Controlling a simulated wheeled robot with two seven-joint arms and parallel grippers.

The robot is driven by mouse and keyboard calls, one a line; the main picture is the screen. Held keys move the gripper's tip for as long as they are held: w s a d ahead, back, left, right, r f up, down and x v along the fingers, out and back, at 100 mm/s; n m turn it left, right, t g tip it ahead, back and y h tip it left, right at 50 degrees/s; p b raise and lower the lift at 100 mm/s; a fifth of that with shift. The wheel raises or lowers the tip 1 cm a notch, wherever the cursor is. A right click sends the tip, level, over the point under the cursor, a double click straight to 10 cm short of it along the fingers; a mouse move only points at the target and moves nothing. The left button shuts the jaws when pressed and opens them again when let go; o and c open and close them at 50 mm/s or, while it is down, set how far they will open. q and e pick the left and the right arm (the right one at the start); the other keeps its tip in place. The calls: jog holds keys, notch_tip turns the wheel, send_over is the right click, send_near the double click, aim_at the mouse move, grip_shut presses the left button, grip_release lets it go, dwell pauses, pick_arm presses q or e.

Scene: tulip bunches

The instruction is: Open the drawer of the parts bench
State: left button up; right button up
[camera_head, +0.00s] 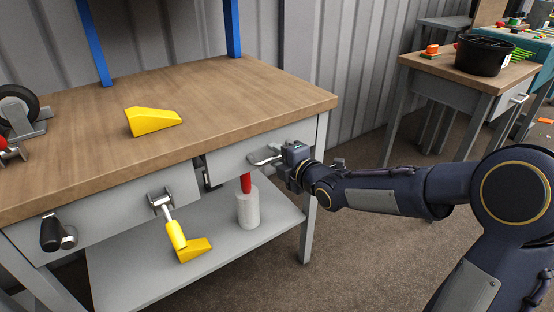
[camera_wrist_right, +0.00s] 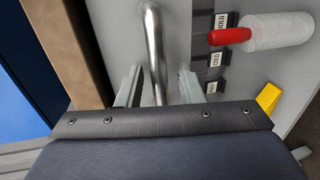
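The parts bench (camera_head: 200,95) has a wooden top and grey fronts below its edge. The drawer front (camera_head: 228,163) is at its right end, with a bar handle (camera_head: 264,158). The front looks flush with the bench; a small opening cannot be ruled out. My right gripper (camera_head: 284,157) is at the handle. In the right wrist view, the metal handle (camera_wrist_right: 154,45) runs between the two fingers of the right gripper (camera_wrist_right: 160,85). The fingers stand apart, with gaps visible beside the bar. My left gripper is in neither view.
A yellow wedge (camera_head: 153,121) lies on the bench top. A yellow-handled tool (camera_head: 174,232) and a black-ended fitting (camera_head: 52,233) are at the front. A white cylinder (camera_head: 248,208) stands on the lower shelf (camera_head: 130,275). Another table with a black bucket (camera_head: 483,56) stands behind right.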

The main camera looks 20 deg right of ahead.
jog(key=shift+w, duration=0.15)
grip_shut()
